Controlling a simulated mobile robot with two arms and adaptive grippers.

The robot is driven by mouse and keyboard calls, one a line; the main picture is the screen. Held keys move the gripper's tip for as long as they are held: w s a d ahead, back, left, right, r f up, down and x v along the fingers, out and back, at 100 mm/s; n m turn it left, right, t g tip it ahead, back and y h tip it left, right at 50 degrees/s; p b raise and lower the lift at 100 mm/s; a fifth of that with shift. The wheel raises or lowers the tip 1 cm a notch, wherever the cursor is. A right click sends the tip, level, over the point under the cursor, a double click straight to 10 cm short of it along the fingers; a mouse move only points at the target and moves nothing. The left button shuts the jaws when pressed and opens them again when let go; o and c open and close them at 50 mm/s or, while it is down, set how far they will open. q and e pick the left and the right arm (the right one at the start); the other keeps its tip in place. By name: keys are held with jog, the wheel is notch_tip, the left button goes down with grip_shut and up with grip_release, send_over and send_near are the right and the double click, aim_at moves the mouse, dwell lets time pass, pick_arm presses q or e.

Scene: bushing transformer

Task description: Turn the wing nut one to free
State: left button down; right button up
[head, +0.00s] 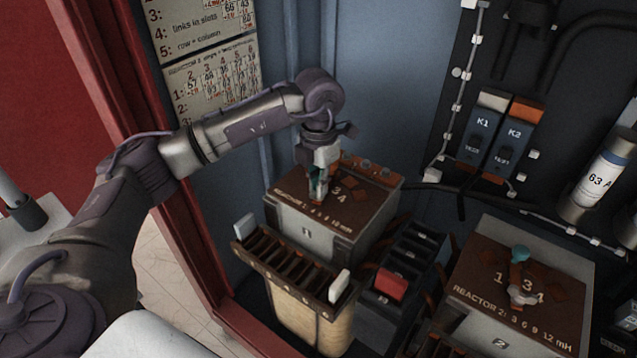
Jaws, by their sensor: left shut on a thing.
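My left gripper (318,192) reaches down from above onto the brown top plate of the reactor 1 box (307,232). It is shut on wing nut one (322,173), of which only a little teal shows between the fingers. The fingers hide most of the nut and whatever is under it. Numbers 3 and 4 show on the plate beside the gripper. My right gripper is out of the picture.
A slotted rack (291,267) with white end pieces stands in front of reactor 1. A red block (390,284) sits among dark slots between the reactors. K1 (482,130) and K2 (513,138) are on the back panel. A red cabinet post (150,165) stands left, close to my arm.

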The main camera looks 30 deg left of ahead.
pick_arm(q)
jog(key=shift+w+r, duration=0.1)
jog(key=shift+r, duration=0.05)
jog(key=c, duration=1.3)
grip_release()
notch_tip(320, 180, up, 12)
jog(key=shift+f, duration=0.1)
